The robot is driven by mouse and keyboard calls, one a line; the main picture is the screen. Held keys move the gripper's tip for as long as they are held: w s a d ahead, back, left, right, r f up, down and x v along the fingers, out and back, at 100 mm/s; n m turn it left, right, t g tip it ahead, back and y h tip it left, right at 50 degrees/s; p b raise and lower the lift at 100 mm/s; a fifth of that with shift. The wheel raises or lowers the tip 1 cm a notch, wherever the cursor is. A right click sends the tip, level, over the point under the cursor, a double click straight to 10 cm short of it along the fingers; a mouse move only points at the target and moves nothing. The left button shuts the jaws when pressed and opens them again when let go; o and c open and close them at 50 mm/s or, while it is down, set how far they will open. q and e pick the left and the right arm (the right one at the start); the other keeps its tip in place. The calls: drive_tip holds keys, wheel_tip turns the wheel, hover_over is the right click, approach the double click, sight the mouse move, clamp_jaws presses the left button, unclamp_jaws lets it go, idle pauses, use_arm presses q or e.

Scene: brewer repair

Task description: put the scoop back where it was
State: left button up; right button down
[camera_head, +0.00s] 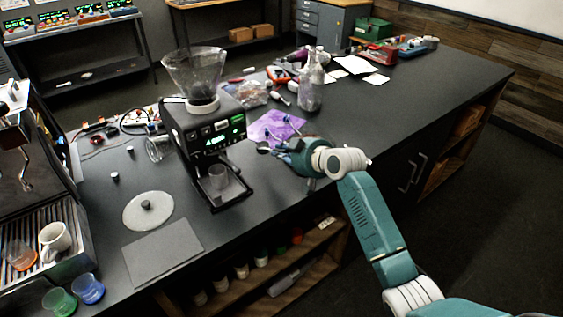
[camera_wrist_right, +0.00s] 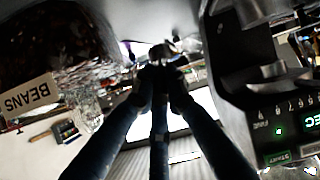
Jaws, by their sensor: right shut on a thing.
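My right gripper (camera_head: 276,147) is over the near part of the counter, to the right of the black grinder (camera_head: 203,137). It is shut on a small metal thing that looks like the scoop (camera_head: 263,147), whose round end sticks out to the left of the fingers. In the right wrist view the fingers (camera_wrist_right: 160,78) meet around its dark, shiny part (camera_wrist_right: 163,52); much of it is hidden by the fingers. My left gripper is not in view.
A purple sheet (camera_head: 275,127) lies just behind the gripper, with a clear bottle (camera_head: 310,93) beyond. A round pale lid (camera_head: 148,211) and a grey mat (camera_head: 163,252) lie left of the grinder. The counter to the right is mostly clear.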

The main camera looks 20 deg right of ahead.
drive_tip(key=shift+f, duration=0.3)
wheel_tip(320, 180, down, 3)
drive_tip(key=shift+f+p, duration=0.2)
drive_tip(key=shift+p, duration=0.1)
drive_tip(key=shift+f, duration=0.6)
drive_tip(key=c, duration=1.8)
unclamp_jaws()
drive_tip(key=shift+o, duration=0.2)
drive_tip(key=shift+s, duration=0.1)
drive_tip(key=b+v, duration=0.1)
drive_tip(key=v, duration=1.1)
drive_tip(key=shift+b, duration=0.4)
